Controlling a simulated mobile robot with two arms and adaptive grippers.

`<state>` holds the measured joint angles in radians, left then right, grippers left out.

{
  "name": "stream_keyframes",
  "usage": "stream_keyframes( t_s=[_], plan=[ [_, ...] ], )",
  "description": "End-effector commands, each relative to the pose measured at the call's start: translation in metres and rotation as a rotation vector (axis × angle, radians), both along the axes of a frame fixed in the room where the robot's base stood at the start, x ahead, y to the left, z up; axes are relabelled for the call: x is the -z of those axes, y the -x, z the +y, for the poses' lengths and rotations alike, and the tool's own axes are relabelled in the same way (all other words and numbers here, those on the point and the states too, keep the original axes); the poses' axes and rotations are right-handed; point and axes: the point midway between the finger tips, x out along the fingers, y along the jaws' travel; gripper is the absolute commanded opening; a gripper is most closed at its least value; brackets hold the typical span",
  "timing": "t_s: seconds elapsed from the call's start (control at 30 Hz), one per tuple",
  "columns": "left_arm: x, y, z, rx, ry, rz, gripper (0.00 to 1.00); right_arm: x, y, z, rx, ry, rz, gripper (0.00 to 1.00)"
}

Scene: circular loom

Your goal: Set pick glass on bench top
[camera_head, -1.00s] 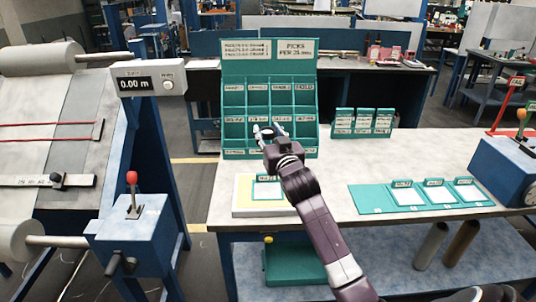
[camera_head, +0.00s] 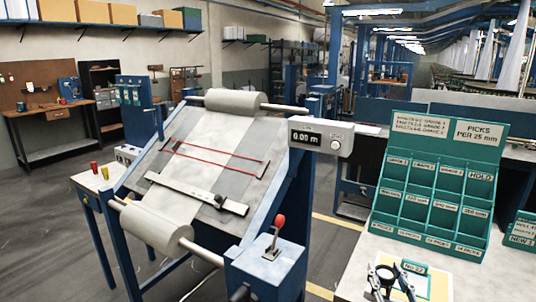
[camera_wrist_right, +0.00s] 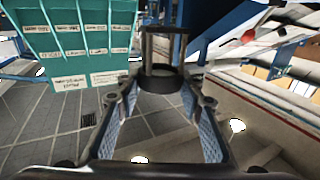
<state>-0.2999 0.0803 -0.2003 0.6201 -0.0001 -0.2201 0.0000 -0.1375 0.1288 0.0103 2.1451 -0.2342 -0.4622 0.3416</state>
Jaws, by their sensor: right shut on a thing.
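My right gripper (camera_head: 396,284) is low in the head view, over the near left part of the bench top (camera_head: 478,276). In the right wrist view its two fingers (camera_wrist_right: 160,105) are closed on a small dark framed piece with a round black base, which looks like the pick glass (camera_wrist_right: 160,78). The gripper and a dark part of the glass overlap the numbered card and its pale pad (camera_head: 440,287) in the head view. I cannot tell whether the glass touches anything below. My left gripper is not in view.
A teal pigeonhole rack (camera_head: 437,190) stands at the back of the bench. To the left is the inclined fabric frame (camera_head: 200,160) with its rolls, red lines and ruler, a blue box with a red-knobbed lever (camera_head: 276,236), and a 0.00 m display (camera_head: 319,138).

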Motion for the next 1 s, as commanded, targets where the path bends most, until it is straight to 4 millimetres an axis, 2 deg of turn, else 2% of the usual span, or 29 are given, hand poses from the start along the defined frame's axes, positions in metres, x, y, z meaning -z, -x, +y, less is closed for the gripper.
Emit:
stream_keyframes(
  t_s=[0.03,0.2,0.4,0.67,0.77,1.0],
  plan=[
    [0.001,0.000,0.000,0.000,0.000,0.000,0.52,0.009,0.017,0.014,-0.018,-0.004,0.006,0.10],
    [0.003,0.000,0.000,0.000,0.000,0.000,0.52,0.018,0.066,0.052,-0.067,-0.003,0.004,0.10],
    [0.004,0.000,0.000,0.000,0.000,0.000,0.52,0.015,0.109,0.077,-0.091,-0.002,0.001,0.10],
    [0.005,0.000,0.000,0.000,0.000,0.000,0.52,0.012,0.134,0.086,-0.097,0.000,0.001,0.10],
    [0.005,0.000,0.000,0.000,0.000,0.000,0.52,0.019,0.146,0.086,-0.098,-0.002,0.004,0.10],
    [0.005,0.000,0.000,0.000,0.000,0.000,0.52,0.035,0.186,0.086,-0.097,-0.004,0.006,0.10]
  ],
)
